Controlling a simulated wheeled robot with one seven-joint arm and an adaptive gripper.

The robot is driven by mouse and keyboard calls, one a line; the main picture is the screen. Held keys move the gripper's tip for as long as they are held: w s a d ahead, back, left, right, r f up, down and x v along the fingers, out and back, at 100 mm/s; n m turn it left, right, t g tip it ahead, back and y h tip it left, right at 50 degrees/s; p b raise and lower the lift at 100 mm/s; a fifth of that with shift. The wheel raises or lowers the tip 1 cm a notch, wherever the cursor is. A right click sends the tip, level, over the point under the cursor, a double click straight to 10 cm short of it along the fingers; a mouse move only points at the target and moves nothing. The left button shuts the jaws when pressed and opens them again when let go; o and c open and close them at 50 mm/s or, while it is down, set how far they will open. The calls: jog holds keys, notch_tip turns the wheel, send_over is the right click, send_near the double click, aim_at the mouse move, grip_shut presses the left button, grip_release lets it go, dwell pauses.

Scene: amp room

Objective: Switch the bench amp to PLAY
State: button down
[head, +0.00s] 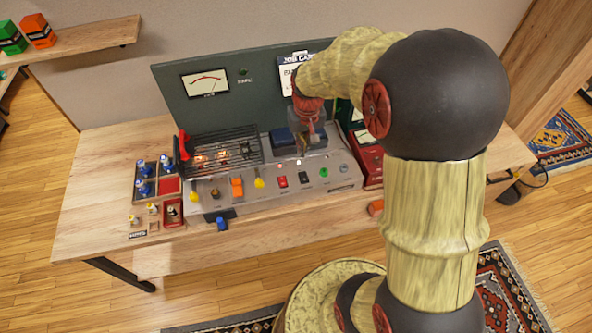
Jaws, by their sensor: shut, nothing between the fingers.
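The bench amp (222,205) stands on the wooden bench, with a grey sloping front panel. Along it are a yellow lever (193,196), an orange switch (237,187), another yellow lever (259,180), a red rocker (282,181), a black rocker (303,177) and a green button (324,172). Their labels are too small to read, so I cannot tell which one reads PLAY or how it is set. My gripper (303,150) is shut and empty, pointing down above the panel's back edge, behind the black rocker. Whether it touches anything is unclear.
A black grille (220,148) covers glowing tubes on the left. The dark back panel holds a meter (205,83) and a job card (289,75), partly hidden by my arm. A tray (146,184) of blue-topped parts is left; a red box (369,164) is right.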

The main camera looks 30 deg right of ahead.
aim_at(301, 173)
jog(key=f+b, duration=0.1)
jog(key=f, duration=0.3)
jog(key=w+f+b, duration=0.1)
jog(key=f, duration=0.4)
jog(key=f+b, duration=0.2)
jog(key=f, duration=0.3)
jog(key=shift+w+d, duration=0.25)
jog(key=shift+w, duration=0.05)
